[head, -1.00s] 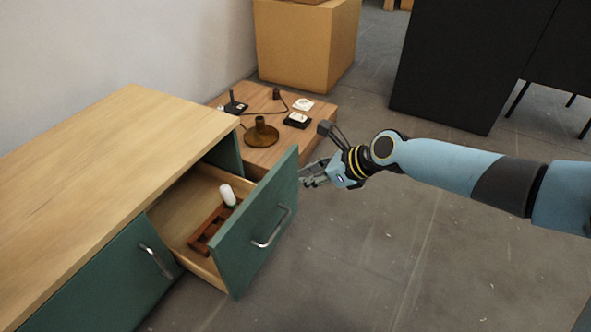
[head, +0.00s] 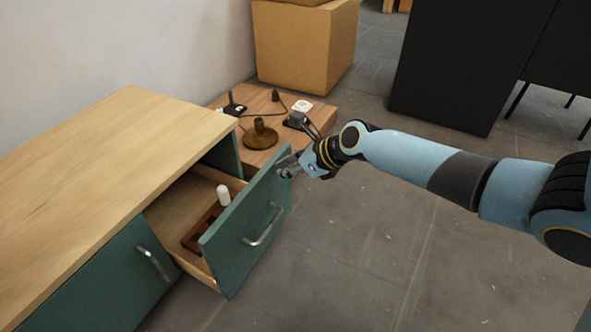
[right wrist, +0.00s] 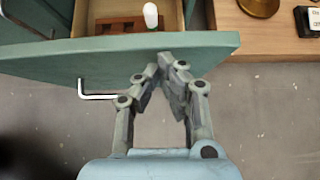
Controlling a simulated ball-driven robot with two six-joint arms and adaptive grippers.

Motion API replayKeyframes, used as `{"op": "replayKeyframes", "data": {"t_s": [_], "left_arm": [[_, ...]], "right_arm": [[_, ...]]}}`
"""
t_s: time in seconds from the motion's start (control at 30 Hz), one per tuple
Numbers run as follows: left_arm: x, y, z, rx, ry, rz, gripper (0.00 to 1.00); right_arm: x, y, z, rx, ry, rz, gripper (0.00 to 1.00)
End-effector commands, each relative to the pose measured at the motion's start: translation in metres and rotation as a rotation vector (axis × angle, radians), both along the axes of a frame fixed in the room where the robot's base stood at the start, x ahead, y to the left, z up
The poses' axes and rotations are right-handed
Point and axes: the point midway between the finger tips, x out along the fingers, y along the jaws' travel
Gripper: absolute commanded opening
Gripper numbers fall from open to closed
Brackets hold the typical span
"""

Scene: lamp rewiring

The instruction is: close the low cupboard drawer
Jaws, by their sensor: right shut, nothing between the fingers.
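The low cupboard (head: 130,130) has a pale wood top and green fronts. Its right-hand drawer (head: 250,225) stands open, with a green front and a metal handle (head: 263,226). Inside lie a reddish-brown wooden rack (head: 200,230) and a white bulb-like object (head: 223,195). My right gripper (head: 284,169) is shut and empty at the upper right end of the drawer front. In the right wrist view its fingertips (right wrist: 165,60) meet at the drawer front's edge (right wrist: 110,55) and seem to touch it. My left gripper is not in view.
A low wooden table (head: 262,105) behind the drawer carries a brass lamp base (head: 260,134), a black stand and small parts. A cardboard box (head: 305,45) stands at the back. Black panels (head: 470,60) stand at the back right. The grey floor in front is clear.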

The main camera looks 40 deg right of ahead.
Motion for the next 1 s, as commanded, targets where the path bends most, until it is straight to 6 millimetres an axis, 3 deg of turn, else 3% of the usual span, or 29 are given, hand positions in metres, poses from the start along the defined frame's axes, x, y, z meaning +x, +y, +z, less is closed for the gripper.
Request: {"op": "replayKeyframes", "data": {"t_s": [0.03, 0.2, 0.4, 0.57, 1.0], "left_arm": [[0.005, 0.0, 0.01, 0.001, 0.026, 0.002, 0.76], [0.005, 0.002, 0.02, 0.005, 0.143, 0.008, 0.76], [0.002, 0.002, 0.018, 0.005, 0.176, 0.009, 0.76], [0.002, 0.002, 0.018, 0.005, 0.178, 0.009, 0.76], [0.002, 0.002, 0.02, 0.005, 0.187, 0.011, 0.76]], "right_arm": [[0.017, 0.007, 0.009, 0.008, -0.011, -0.004, 0.0], [0.064, 0.027, 0.008, 0.008, -0.009, -0.001, 0.0], [0.1, 0.043, 0.003, 0.005, -0.002, 0.002, 0.0], [0.109, 0.047, 0.002, 0.003, -0.001, 0.004, 0.0], [0.107, 0.048, 0.003, 0.003, -0.001, 0.004, 0.0]]}}
